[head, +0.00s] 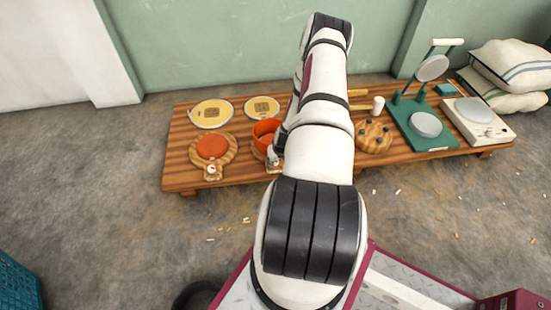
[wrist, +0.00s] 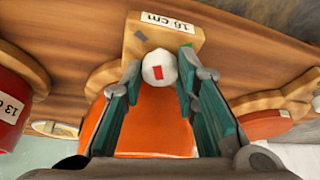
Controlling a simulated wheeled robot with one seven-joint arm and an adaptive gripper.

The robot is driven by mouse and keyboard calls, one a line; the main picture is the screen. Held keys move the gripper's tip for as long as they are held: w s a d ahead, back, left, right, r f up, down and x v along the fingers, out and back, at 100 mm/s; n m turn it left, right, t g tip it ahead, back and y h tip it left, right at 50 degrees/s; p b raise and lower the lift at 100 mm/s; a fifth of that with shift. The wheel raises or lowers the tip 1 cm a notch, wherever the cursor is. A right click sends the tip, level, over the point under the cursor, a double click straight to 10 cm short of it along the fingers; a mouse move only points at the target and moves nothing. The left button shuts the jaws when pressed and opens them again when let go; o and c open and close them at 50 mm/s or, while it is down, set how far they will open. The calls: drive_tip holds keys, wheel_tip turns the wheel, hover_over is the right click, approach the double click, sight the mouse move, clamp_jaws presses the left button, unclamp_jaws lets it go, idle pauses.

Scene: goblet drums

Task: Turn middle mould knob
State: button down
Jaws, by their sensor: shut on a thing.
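The middle mould (head: 264,130) is orange and stands on a wooden base, partly hidden by my arm in the head view. In the wrist view its orange body (wrist: 150,130) lies below a wooden tab with a "16 cm" label (wrist: 167,22). Its white round knob (wrist: 158,68) bears a red mark that looks upright in the wrist view. My gripper (wrist: 160,65) is shut on the knob, with a teal finger pad at each side. In the head view my gripper (head: 273,156) is small and mostly hidden by my arm.
A mould with an orange disc (head: 212,147) stands to the left on the low wooden table (head: 180,160). A red mould labelled 13 cm (wrist: 12,108) shows at the wrist view's left. Yellow discs (head: 212,113), a studded wooden round (head: 373,136) and a green press (head: 425,125) also stand there.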

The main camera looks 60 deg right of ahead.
drive_tip(key=m, duration=0.2)
drive_tip(key=m+g+h, duration=0.1)
drive_tip(key=m, duration=0.1)
drive_tip(key=shift+w+a+m+p, duration=0.1)
drive_tip(key=shift+a+m+p, duration=0.05)
drive_tip(key=shift+m+p, duration=0.2)
drive_tip(key=m+g, duration=0.1)
drive_tip(key=m, duration=0.1)
drive_tip(key=m+g+h, duration=0.1)
drive_tip(key=m, duration=0.1)
drive_tip(key=shift+w+m, duration=0.15)
drive_tip(key=shift+m, duration=0.1)
drive_tip(key=m+g, duration=0.1)
drive_tip(key=m, duration=0.3)
drive_tip(key=shift+w+g+b, duration=0.1)
drive_tip(key=shift+g+b, duration=0.2)
drive_tip(key=shift+g, duration=0.1)
drive_tip(key=shift+m+g+y+b, duration=0.3)
drive_tip(key=shift+m+g+b, duration=0.25)
drive_tip(key=shift+m, duration=1.55)
drive_tip(key=c, duration=1.3)
unclamp_jaws()
